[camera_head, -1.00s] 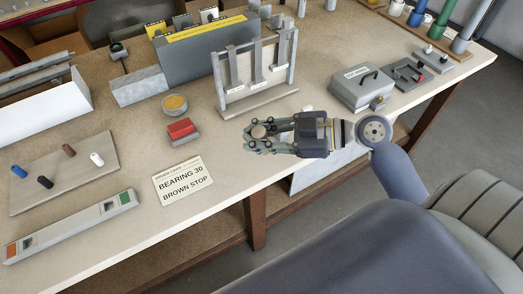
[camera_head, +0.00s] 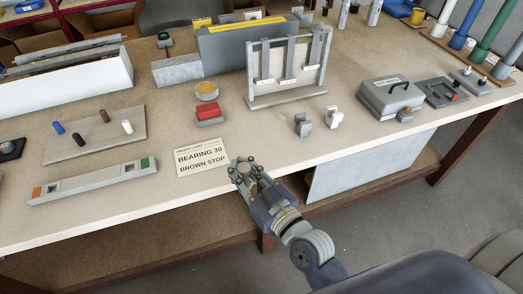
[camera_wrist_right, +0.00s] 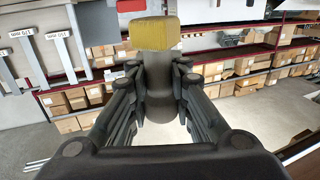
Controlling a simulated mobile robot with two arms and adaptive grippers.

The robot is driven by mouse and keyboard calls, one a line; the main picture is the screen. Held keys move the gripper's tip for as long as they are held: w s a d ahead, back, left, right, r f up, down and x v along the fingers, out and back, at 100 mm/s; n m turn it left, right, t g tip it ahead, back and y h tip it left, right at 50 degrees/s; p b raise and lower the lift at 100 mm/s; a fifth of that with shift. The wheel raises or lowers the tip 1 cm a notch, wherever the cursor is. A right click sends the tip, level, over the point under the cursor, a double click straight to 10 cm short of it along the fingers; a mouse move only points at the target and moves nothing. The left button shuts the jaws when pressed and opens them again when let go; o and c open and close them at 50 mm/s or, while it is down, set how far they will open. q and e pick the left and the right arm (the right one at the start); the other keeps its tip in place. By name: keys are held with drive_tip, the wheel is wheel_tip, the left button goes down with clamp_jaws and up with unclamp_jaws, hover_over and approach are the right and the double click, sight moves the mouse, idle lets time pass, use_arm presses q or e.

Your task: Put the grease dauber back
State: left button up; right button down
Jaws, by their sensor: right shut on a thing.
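My right gripper (camera_head: 245,170) is at the front edge of the bench, just right of the order card. In the right wrist view its fingers close around the grey handle (camera_wrist_right: 159,95) of the grease dauber. The dauber's yellow-brown head (camera_wrist_right: 152,34) sticks out beyond the fingertips. In the head view the fingers mostly hide the dauber. A round tin with a yellow-orange top (camera_head: 207,90) stands behind the red block. My left gripper is not in view.
The order card (camera_head: 202,157) reads BEARING 30, BROWN STOP. A red-topped block (camera_head: 208,114), a gauge rack (camera_head: 288,97) and a grey case (camera_head: 391,97) stand farther back.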

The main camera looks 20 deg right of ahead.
drive_tip(key=w+d, duration=0.3)
drive_tip(key=w, duration=0.1)
drive_tip(key=w+d+f, duration=0.1)
drive_tip(key=w+d, duration=0.1)
drive_tip(key=w, duration=0.3)
drive_tip(key=w+d+p, duration=0.1)
drive_tip(key=w+d, duration=0.2)
drive_tip(key=w, duration=0.1)
drive_tip(key=shift+w+d+f, duration=0.25)
drive_tip(key=shift+d+f, duration=0.05)
wheel_tip(320, 180, down, 3)
drive_tip(key=shift+f+b, duration=0.1)
drive_tip(key=shift+b, duration=0.4)
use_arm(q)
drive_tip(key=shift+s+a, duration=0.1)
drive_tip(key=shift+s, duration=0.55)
use_arm(e)
drive_tip(key=shift+f, duration=0.15)
drive_tip(key=shift+f, duration=0.1)
drive_tip(key=c, duration=1.3)
unclamp_jaws()
drive_tip(key=shift+c, duration=0.2)
